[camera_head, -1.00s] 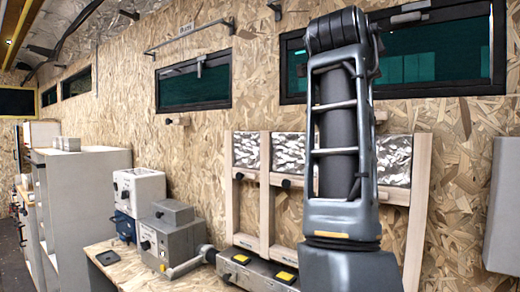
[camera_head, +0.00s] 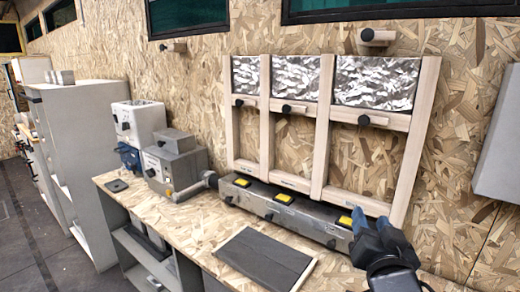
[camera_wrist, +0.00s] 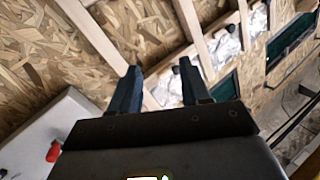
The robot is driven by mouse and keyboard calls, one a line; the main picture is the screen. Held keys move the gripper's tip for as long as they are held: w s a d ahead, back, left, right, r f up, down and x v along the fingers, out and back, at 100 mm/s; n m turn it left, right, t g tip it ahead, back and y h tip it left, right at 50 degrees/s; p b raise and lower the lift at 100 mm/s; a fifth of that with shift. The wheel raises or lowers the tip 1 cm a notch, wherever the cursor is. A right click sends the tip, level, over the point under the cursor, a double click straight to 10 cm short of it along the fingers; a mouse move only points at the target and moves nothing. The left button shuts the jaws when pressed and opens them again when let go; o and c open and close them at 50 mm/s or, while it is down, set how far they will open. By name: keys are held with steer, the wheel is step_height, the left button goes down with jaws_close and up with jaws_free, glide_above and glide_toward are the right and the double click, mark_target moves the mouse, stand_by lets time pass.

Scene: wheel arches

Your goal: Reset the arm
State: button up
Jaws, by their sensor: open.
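My gripper (camera_head: 368,222) shows at the lower right of the head view, in front of the right end of the grey box with yellow buttons (camera_head: 285,198). Its two blue fingers also show in the wrist view (camera_wrist: 158,88), spread apart with nothing between them. The gripper is open and empty. Beyond the fingers in the wrist view are the particle-board wall and a tilted wooden frame (camera_wrist: 95,38).
A wooden frame (camera_head: 326,125) with foil panels stands against the wall. The workbench (camera_head: 205,228) carries a dark flat panel (camera_head: 262,258), a grey machine (camera_head: 175,165) and a white box (camera_head: 140,120). A grey cabinet (camera_head: 90,150) stands left; a grey wall box (camera_head: 503,150) hangs right.

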steer(key=s+f+n+g+y, duration=0.1)
steer(key=s+f+n, duration=0.1)
steer(key=s+f, duration=0.4)
steer(key=s+f+n+y, duration=0.1)
steer(key=s+f, duration=0.2)
steer(key=s, duration=0.6)
steer(key=s+f+n+g+y, duration=0.1)
steer(key=s+f+n, duration=0.1)
steer(key=s+f, duration=0.4)
steer(key=s+r, duration=0.2)
steer(key=s, duration=1)
steer(key=s+r+g, duration=0.1)
steer(key=s+r, duration=0.2)
steer(key=s, duration=1)
steer(key=shift+n+b, duration=0.3)
steer(key=shift+b, duration=0.05)
